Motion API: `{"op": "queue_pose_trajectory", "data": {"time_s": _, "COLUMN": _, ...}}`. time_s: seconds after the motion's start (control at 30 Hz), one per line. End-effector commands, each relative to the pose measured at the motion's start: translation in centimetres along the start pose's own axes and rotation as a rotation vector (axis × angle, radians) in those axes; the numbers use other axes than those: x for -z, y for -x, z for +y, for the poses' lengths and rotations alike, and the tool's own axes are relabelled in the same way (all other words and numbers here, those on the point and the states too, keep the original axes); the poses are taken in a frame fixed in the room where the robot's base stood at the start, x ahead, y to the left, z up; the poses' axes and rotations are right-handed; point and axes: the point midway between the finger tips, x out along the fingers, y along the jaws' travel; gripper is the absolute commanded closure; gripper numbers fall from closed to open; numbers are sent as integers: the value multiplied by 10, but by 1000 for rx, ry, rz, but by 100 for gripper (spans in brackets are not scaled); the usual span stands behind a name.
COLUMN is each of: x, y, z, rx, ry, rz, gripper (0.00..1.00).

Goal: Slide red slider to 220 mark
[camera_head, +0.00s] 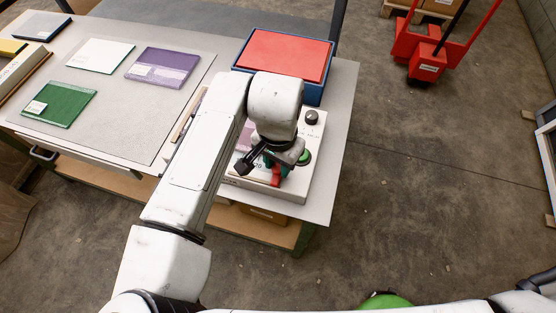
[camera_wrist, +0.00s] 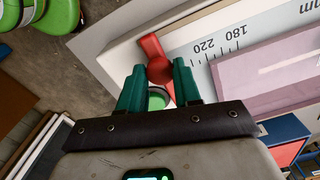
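The red slider (camera_wrist: 151,47) has a round red knob and sits at the edge of the white scale (camera_wrist: 229,38). The scale shows 220, 180 and "mm". The slider is beside the 220 label, on the side away from 180; its exact reading is not clear. My gripper (camera_wrist: 160,68) has teal fingers on both sides of the knob, which fills the gap between the tips. In the head view, my gripper (camera_head: 271,165) is low over the white panel (camera_head: 315,132), and red of the slider (camera_head: 276,181) shows below it. My arm hides much of the panel.
A green button (camera_head: 304,157) and a black dial (camera_head: 311,117) are on the panel close to my gripper. A blue box with a red top (camera_head: 288,53) stands behind it. Purple (camera_head: 162,68), white (camera_head: 100,55) and green (camera_head: 59,104) plates lie on the table's left.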

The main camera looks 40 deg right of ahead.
Motion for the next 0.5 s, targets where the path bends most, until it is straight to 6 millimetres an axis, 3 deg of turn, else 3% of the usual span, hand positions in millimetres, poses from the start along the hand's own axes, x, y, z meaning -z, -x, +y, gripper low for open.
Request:
{"op": "queue_pose_trajectory", "data": {"time_s": 0.3, "x": 0, "y": 0, "z": 0, "rx": 0, "ry": 0, "rz": 0, "gripper": 100}}
{"op": "queue_pose_trajectory", "data": {"time_s": 0.5, "x": 0, "y": 0, "z": 0, "rx": 0, "ry": 0, "rz": 0, "gripper": 100}}
